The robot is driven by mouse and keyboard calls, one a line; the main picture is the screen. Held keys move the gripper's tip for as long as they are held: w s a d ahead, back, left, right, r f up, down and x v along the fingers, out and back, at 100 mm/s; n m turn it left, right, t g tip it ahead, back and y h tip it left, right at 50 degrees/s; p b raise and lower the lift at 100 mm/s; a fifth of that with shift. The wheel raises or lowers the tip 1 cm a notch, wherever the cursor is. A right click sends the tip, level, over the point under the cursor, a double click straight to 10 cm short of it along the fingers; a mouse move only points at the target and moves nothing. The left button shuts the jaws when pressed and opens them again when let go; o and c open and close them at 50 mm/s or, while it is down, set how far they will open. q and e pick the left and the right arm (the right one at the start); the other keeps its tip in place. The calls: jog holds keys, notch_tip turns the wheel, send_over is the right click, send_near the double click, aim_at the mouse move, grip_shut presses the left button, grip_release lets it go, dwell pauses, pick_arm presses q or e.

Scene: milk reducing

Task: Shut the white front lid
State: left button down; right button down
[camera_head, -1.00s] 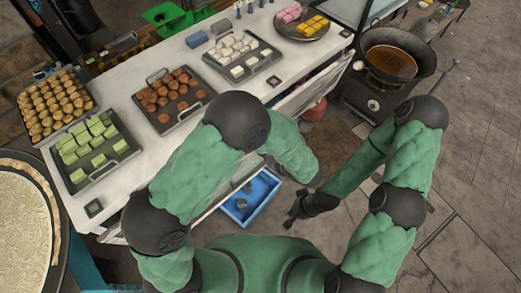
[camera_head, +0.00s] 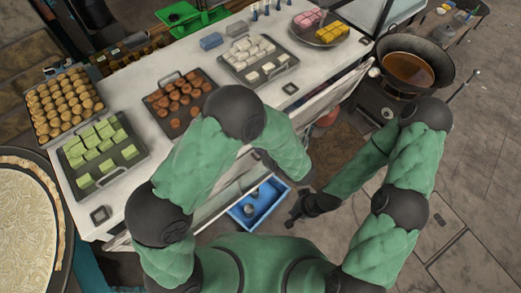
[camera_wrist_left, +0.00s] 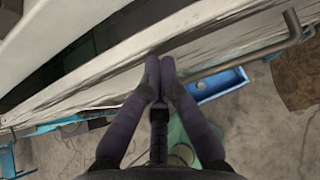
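The white front lid (camera_head: 345,84) runs along the front of the white counter and stands tilted out, with a dark gap behind it. In the left wrist view the lid (camera_wrist_left: 108,92) crosses the picture slantwise below that gap. My left gripper (camera_wrist_left: 160,78) has its two fingertips together at the lid's outer face; whether they touch it I cannot tell. In the head view my left forearm hides the middle of the lid and most of that gripper. My right gripper (camera_head: 297,214) hangs low, apart from the lid; its finger opening is unclear.
The counter (camera_head: 208,68) bears several food trays, including green cubes (camera_head: 102,147) and brown pieces (camera_head: 182,103). A blue drawer-like box (camera_head: 257,203) is below the lid. A wok (camera_head: 410,68) stands at the right. A metal handle bar (camera_wrist_left: 270,50) shows beside my left gripper.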

pick_arm(q)
jog(key=shift+g+h, duration=0.6)
jog(key=w+a, duration=0.2)
jog(key=w+a+r+p, duration=0.1)
jog(key=shift+w+a, duration=0.4)
jog(key=shift+d+r, duration=0.1)
pick_arm(e)
jog(key=shift+r, duration=0.5)
